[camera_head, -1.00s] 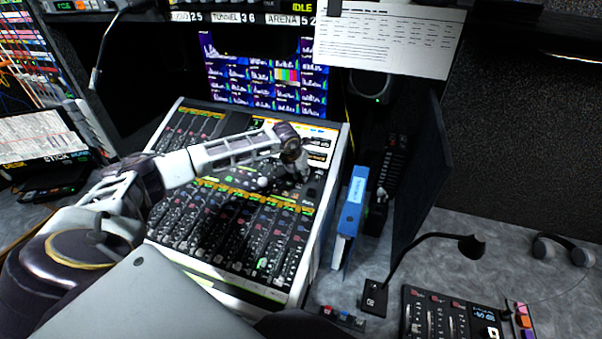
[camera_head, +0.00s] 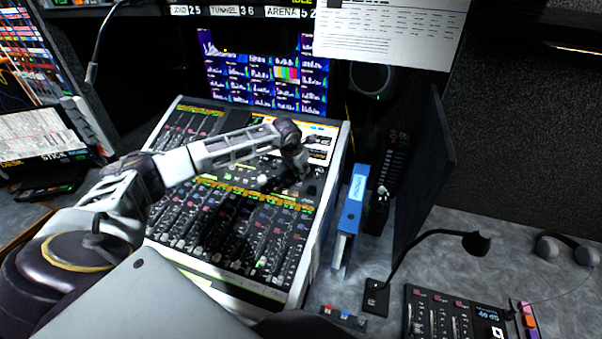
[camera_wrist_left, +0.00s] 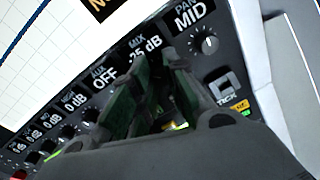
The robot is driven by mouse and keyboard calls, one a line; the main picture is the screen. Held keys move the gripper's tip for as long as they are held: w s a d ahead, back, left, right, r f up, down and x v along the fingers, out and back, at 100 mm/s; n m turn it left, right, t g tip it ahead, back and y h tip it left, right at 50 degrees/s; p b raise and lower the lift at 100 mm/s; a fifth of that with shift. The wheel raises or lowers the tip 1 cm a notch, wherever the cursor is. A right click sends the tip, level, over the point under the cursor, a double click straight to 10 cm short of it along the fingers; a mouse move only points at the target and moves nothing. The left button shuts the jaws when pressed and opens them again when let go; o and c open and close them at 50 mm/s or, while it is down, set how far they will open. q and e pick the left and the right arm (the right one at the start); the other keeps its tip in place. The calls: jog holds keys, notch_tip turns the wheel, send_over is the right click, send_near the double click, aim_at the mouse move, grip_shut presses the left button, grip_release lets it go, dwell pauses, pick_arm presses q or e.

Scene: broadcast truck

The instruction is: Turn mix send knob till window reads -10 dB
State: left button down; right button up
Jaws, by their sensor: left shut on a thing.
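The mixing console (camera_head: 333,165) stands under the screens. My left gripper (camera_head: 299,172) is at its upper right part, small and dark in the head view. In the left wrist view the two green-padded fingers (camera_wrist_left: 160,92) are closed in just below the MIX window (camera_wrist_left: 146,49). They are shut on the mix send knob, which they almost wholly hide. The MIX window seems to read -25 dB, with its first characters hard to make out. The AUX window (camera_wrist_left: 104,77) beside it reads OFF, and the PAN window (camera_wrist_left: 190,14) reads MID. My right gripper is not in view.
The pan knob (camera_wrist_left: 209,44) is close to the right finger. Smaller knobs with 0 dB windows run down to the left. A blue binder (camera_head: 352,215) stands right of the console. A gooseneck microphone (camera_head: 476,243) and headphones (camera_head: 566,248) are farther right.

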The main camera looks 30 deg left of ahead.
pick_arm(q)
jog(key=shift+w+m+b, duration=0.1)
jog(key=shift+m+b, duration=0.55)
jog(key=shift+m, duration=0.45)
jog(key=m+b, duration=0.1)
jog(key=m, duration=0.2)
jog(key=shift+m+b, duration=0.7)
jog(key=shift+m, duration=0.5)
jog(key=shift+m+g, duration=0.3)
jog(key=shift+m, duration=0.2)
jog(key=shift+r, duration=0.1)
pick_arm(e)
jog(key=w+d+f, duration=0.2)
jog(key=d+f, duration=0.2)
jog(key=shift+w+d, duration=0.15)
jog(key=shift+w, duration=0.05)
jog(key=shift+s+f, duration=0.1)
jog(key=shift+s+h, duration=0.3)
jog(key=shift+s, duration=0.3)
